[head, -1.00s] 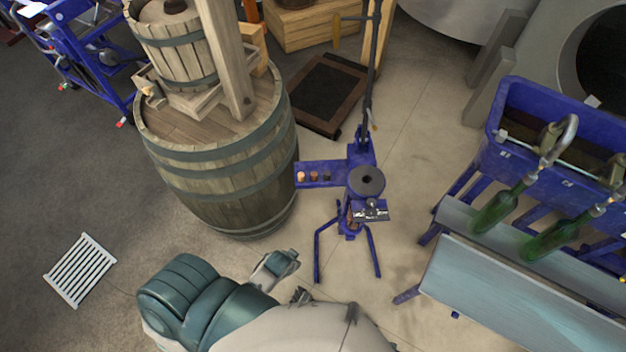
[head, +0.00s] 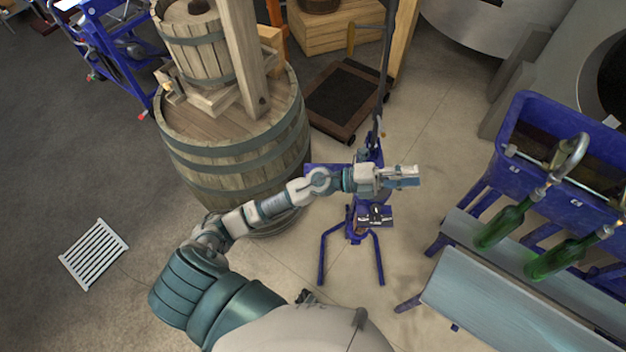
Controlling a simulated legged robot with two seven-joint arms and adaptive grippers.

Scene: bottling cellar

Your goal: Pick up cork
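My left arm reaches out over the blue corking machine (head: 362,222). My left gripper (head: 408,176) is beyond the right side of the machine's head, and the frame does not show clearly whether its fingers are apart. No cork is visible in it. The blue side plate (head: 325,167) of the machine shows only as a thin edge above my forearm. The corks on it are hidden behind the arm. My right gripper is not in view.
A large barrel (head: 235,140) with a wooden press stands left of the machine. A blue filler (head: 545,145) with green bottles (head: 501,226) and a grey bench (head: 520,300) are at the right. A dark platform (head: 343,100) lies behind. A white grate (head: 94,254) lies at left.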

